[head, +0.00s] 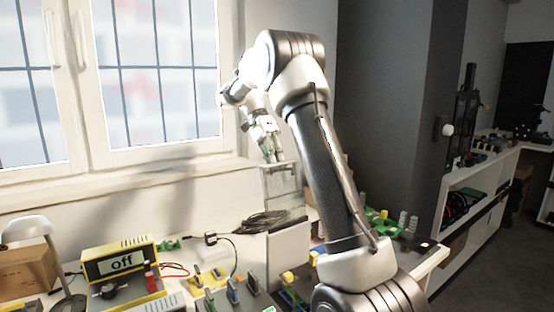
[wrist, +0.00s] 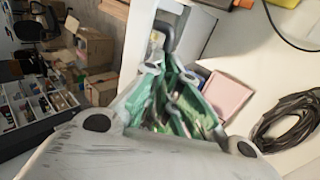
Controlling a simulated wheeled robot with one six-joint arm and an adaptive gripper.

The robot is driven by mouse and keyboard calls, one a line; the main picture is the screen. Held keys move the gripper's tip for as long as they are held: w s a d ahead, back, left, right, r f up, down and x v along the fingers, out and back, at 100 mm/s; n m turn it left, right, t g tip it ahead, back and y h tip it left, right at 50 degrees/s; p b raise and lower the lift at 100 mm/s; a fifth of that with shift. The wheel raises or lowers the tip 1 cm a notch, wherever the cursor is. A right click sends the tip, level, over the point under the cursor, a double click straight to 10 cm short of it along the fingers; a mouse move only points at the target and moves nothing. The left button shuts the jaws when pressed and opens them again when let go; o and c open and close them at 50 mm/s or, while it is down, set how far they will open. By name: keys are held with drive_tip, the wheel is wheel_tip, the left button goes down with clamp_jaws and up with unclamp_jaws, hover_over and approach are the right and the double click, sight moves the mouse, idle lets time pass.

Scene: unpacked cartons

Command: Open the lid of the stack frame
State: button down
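A pale box-like unit, which looks like the stack frame (head: 289,252), stands at the back of the workbench in the head view. A translucent grey panel (head: 283,190), apparently its lid, stands upright above it. My gripper (head: 271,158) points down at the panel's top edge; I cannot tell whether it touches. In the wrist view my gripper's green-padded fingers (wrist: 178,95) reach toward a white box-shaped part (wrist: 190,30) with a dark curved piece at its edge. The finger gap is unclear, and no held object can be made out.
A coiled black cable (head: 268,221) lies left of the unit. A window (head: 130,75) is behind. A pink piece (wrist: 227,96) lies beside my fingers in the wrist view.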

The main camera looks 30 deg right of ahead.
drive_tip(key=shift+w+a+f+g, duration=0.15)
drive_tip(key=shift+f+g, duration=0.55)
drive_tip(key=shift+f, duration=0.6)
drive_tip(key=c, duration=1)
unclamp_jaws()
drive_tip(key=shift+w+f, duration=0.1)
drive_tip(key=shift+f, duration=0.05)
drive_tip(key=shift+c, duration=0.3)
